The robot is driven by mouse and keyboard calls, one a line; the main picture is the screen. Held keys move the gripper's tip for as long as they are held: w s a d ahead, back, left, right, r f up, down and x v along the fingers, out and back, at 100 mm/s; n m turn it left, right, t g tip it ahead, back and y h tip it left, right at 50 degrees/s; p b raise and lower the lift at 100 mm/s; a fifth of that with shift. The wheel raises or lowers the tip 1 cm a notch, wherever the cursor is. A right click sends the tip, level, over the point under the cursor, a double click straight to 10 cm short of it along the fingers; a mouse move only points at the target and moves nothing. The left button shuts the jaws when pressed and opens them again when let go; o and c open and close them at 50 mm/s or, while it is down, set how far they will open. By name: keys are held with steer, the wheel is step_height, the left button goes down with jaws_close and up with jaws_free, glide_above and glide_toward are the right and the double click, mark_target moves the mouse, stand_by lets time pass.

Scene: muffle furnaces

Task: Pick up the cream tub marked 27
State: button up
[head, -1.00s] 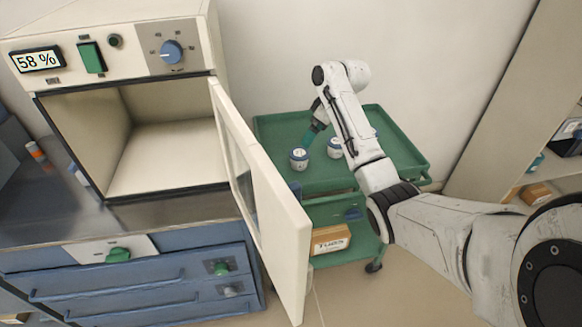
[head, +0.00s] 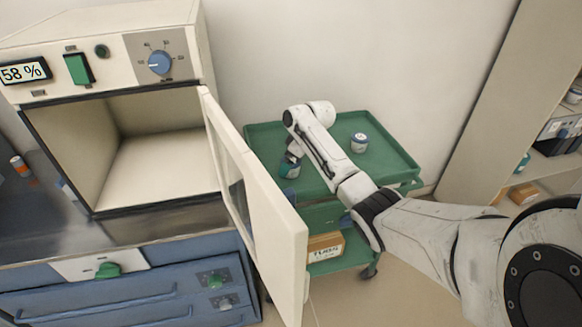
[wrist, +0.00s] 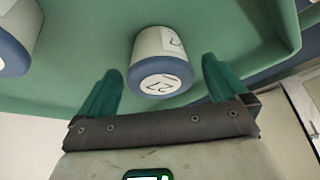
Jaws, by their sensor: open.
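The cream tub marked 27 (wrist: 158,66) has a blue-grey band and a round white label on its end, and stands on the green trolley's upper tray. In the wrist view it lies between the two green fingers of my gripper (wrist: 161,68), which is open, with a gap visible on each side. In the head view my gripper (head: 289,168) is low over the tray's left part, at a tub whose marking I cannot read there and which the gripper partly covers.
Another tub (wrist: 14,42) is close by at the left in the wrist view. One tub (head: 360,143) stands farther back on the trolley (head: 395,165). The open furnace door (head: 262,215) stands left of the trolley. A box (head: 325,247) sits on the lower shelf.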

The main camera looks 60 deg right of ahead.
steer(key=shift+w+f, duration=0.15)
steer(key=shift+f, duration=0.2)
steer(key=shift+c, duration=0.2)
steer(key=c, duration=1)
steer(key=shift+c, duration=0.5)
steer(key=shift+r, duration=0.15)
